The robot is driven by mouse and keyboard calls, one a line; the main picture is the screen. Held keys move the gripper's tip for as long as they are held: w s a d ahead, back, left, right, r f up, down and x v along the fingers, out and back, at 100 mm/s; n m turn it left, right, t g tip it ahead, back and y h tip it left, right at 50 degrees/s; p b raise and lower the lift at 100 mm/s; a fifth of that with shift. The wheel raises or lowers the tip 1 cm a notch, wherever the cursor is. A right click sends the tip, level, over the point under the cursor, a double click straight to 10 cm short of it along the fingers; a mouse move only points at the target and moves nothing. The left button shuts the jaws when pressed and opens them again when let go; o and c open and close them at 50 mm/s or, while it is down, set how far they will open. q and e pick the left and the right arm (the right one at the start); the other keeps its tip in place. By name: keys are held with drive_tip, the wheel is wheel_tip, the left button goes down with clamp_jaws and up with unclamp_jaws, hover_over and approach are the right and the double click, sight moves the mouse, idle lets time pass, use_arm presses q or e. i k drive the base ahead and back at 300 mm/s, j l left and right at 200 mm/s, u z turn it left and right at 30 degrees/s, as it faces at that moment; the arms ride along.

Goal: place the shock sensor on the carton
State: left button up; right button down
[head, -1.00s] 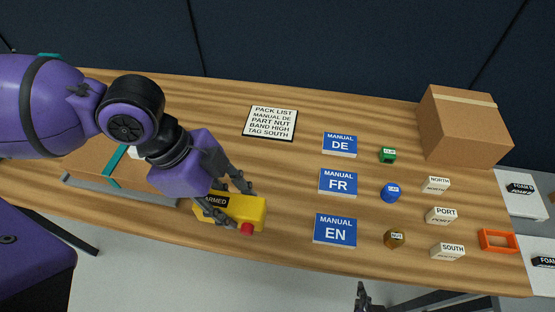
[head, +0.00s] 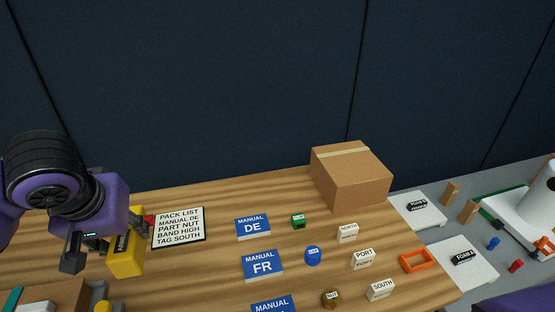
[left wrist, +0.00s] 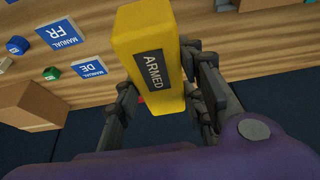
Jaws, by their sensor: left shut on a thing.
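The shock sensor is a yellow block marked ARMED (head: 126,256) with a red button at one end. My left gripper (head: 104,248) is shut on it and holds it at the left, left of the pack list card. In the left wrist view the sensor (left wrist: 155,62) sits between the two fingers of the gripper (left wrist: 165,100), its ARMED label facing the camera. A closed brown carton with a tape strip (head: 350,180) stands at the back right of the table, well apart from the sensor. The carton also shows in the left wrist view (left wrist: 28,108). My right gripper is not in view.
A box with a teal strap (head: 66,294) is partly cut off at lower left. Blue manual cards (head: 262,264), small coloured parts, white tags (head: 363,258) and an orange frame (head: 417,260) lie mid-table. Foam sheets (head: 465,258) lie at right.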

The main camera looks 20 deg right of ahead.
sight(358, 170)
drive_tip(key=z, duration=1.25)
drive_tip(key=i+l+z, duration=0.4)
drive_tip(key=i, duration=0.45)
